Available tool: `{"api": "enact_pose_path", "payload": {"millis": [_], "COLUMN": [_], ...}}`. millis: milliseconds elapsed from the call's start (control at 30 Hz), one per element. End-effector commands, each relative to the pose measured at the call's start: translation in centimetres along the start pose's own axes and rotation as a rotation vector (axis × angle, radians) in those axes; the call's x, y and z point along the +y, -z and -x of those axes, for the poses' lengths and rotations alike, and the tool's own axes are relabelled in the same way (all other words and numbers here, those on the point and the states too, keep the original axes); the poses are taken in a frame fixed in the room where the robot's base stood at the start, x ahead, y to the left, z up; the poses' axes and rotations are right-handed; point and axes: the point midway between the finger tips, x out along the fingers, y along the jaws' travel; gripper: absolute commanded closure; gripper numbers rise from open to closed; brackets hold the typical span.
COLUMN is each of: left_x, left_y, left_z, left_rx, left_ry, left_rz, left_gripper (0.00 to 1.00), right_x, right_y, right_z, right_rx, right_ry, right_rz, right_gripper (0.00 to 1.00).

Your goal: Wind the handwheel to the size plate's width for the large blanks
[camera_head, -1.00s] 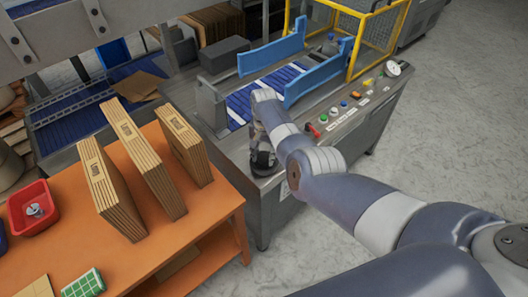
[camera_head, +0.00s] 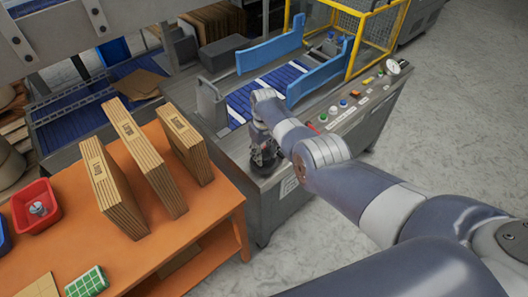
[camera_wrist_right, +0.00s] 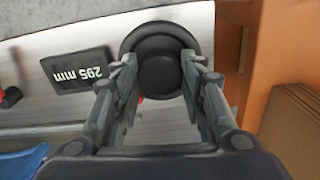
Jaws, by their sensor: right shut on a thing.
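The black round handwheel (camera_wrist_right: 150,36) shows in the right wrist view, with a raised hub in its middle. My right gripper (camera_wrist_right: 160,70) is shut on it, one finger on each side. In the head view my right gripper (camera_head: 265,157) points down at the near corner of the machine, and the arm and fingers hide most of the wheel. A dark plate (camera_wrist_right: 80,72) beside the wheel reads "295 mm", upside down in the wrist view. My left gripper is in neither view.
Bundles of cardboard blanks (camera_head: 150,160) stand on an orange table (camera_head: 200,225) at left, beside a red bin (camera_head: 22,222). Blue guides (camera_head: 270,52) flank the conveyor (camera_head: 238,108). A button panel (camera_head: 350,104) lines the machine's edge. Open floor lies at right.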

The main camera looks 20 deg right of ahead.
Motion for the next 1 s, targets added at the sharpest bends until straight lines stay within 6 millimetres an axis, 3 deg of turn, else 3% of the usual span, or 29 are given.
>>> {"api": "enact_pose_path", "payload": {"millis": [1000], "left_x": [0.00], "left_y": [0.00], "left_z": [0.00], "left_rx": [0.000], "left_ry": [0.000], "left_rz": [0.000], "left_gripper": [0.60], "right_x": [0.05], "right_y": [-0.05], "right_z": [-0.06], "right_rx": [-0.002], "right_ry": [0.000], "right_rz": [0.966], "right_gripper": [0.85]}}
